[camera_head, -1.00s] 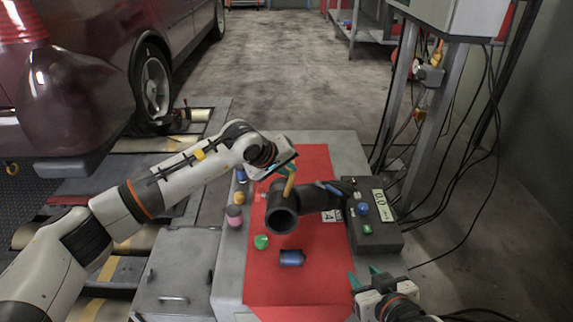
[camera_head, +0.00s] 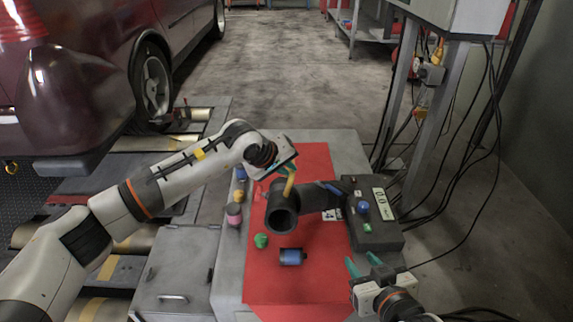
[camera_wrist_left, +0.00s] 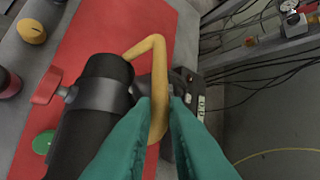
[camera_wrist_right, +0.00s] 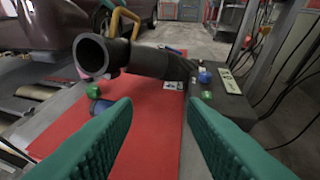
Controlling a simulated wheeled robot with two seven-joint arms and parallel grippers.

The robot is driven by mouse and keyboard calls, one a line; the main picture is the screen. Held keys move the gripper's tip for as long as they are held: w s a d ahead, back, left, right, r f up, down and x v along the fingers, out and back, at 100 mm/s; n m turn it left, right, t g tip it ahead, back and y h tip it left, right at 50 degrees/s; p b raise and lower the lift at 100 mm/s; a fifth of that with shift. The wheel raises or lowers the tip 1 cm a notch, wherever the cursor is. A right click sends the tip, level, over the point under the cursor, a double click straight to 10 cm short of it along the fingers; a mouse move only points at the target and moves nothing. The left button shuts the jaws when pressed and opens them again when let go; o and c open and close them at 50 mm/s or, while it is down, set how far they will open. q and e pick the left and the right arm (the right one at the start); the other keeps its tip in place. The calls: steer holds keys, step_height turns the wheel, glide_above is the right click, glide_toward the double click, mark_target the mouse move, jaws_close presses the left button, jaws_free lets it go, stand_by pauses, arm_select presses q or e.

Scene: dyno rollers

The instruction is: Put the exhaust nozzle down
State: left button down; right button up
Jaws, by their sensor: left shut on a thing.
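The exhaust nozzle is a black pipe (camera_head: 281,217) with a round open mouth, a yellow handle and a dark hose running right toward the grey box. Its mouth faces the right wrist view (camera_wrist_right: 93,56). My left gripper (camera_head: 290,171) is shut on the yellow handle (camera_wrist_left: 157,62), seen between the teal fingers in the left wrist view (camera_wrist_left: 156,108). The nozzle is over the red mat (camera_head: 322,277); I cannot tell if it touches it. My right gripper (camera_head: 365,265) is open and empty at the mat's front right; its fingers are wide apart in the right wrist view (camera_wrist_right: 160,115).
A blue cylinder (camera_head: 292,257) and a green piece (camera_head: 261,240) lie in front of the nozzle. A pink bottle (camera_head: 234,214) stands left of the mat. A dark control box (camera_head: 372,222) with buttons and a display is at the right. The front of the mat is clear.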

arm_select(q)
steer(key=shift+r, duration=0.2)
steer(key=c, duration=1.7)
jaws_free()
steer(key=shift+f, duration=0.2)
steer(key=shift+o, duration=1.3)
steer(key=shift+r, duration=0.1)
arm_select(e)
steer(key=shift+r, duration=0.15)
